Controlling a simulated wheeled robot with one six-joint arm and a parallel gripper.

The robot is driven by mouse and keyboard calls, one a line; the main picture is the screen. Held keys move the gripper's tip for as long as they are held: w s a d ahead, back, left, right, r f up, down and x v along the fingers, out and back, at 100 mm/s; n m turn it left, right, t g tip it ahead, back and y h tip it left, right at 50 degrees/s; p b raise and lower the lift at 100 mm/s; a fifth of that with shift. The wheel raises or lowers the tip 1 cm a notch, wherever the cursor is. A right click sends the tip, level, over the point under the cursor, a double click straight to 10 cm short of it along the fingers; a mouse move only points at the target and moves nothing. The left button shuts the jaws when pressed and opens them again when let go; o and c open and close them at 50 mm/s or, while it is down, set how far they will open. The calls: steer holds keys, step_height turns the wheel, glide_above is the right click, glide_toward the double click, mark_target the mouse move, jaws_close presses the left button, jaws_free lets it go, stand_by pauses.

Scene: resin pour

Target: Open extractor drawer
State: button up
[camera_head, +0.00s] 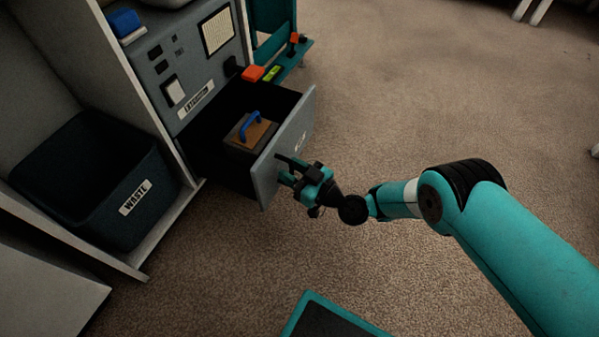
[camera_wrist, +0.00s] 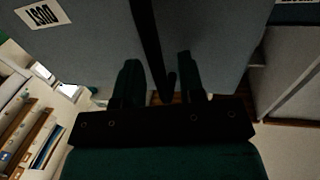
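The grey extractor drawer (camera_head: 267,183) is pulled well out of the cabinet below the extractor panel (camera_head: 190,72). Inside it is a dark box with a brown top (camera_head: 237,139) and a blue handle (camera_head: 249,124). My gripper (camera_head: 292,173) is at the drawer's front face, by its dark handle (camera_head: 289,160). In the wrist view the dark handle bar (camera_wrist: 148,35) runs between the two fingers of my gripper (camera_wrist: 158,75). The fingers stand apart, with a gap showing beside the bar. A "DUST" label (camera_wrist: 42,15) is on the drawer face.
A dark waste bin (camera_head: 85,195) stands in the open bay left of the drawer. An orange block (camera_head: 253,73) and a teal shelf (camera_head: 290,62) are behind the drawer. A teal-edged dark tray (camera_head: 330,320) is at the bottom.

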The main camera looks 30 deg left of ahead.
steer(key=shift+d, duration=0.1)
steer(key=s+d+p, duration=0.2)
steer(key=d+p, duration=1.3)
steer(key=d, duration=0.2)
steer(key=shift+s+p, duration=0.15)
steer(key=shift+p, duration=0.15)
